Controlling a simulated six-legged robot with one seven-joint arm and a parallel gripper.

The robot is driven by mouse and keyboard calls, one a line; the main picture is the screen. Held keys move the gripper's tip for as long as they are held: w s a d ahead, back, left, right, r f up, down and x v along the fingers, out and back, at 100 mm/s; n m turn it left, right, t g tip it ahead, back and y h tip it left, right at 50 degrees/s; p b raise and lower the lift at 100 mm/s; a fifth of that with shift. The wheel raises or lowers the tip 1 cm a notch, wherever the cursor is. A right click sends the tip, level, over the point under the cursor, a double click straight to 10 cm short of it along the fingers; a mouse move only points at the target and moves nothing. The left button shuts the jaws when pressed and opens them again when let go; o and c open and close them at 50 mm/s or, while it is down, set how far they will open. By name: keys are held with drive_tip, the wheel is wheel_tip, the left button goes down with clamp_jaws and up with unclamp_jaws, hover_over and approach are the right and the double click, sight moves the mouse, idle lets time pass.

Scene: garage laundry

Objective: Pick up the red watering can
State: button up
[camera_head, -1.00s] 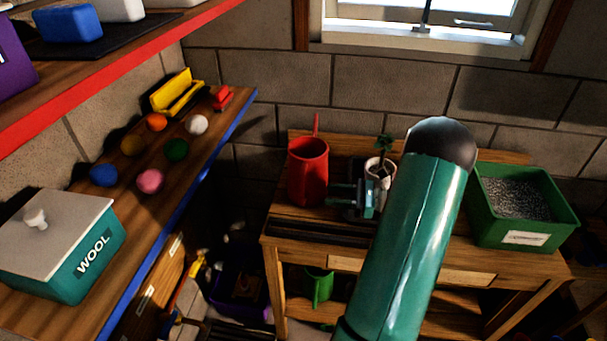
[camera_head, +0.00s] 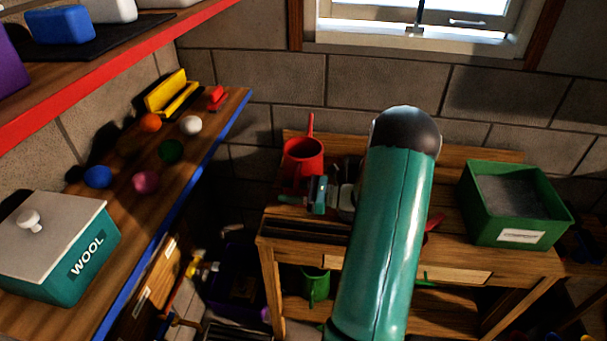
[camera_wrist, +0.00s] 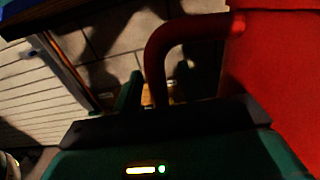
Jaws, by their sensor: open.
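The red watering can (camera_head: 303,153) stands on the left part of the wooden workbench, with its thin spout rising behind it. My gripper (camera_head: 290,199) is in front of the can's lower part, fingers pointing left, and hides some of it. In the wrist view, the can's red body (camera_wrist: 282,75) fills the right side and its curved handle (camera_wrist: 165,45) arches out to the left. One gripper finger (camera_wrist: 131,92) shows just left of the handle. The jaws are open, and the handle is not gripped.
A green tray of grey grit (camera_head: 480,215) stands on the right of the workbench (camera_head: 455,262). A wooden shelf with a blue edge (camera_head: 178,207) holds a wool box (camera_head: 68,262) and several coloured balls. A green can (camera_head: 316,287) sits below the bench top.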

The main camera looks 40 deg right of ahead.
clamp_jaws()
drive_tip(key=shift+r, duration=0.1)
idle(1.2)
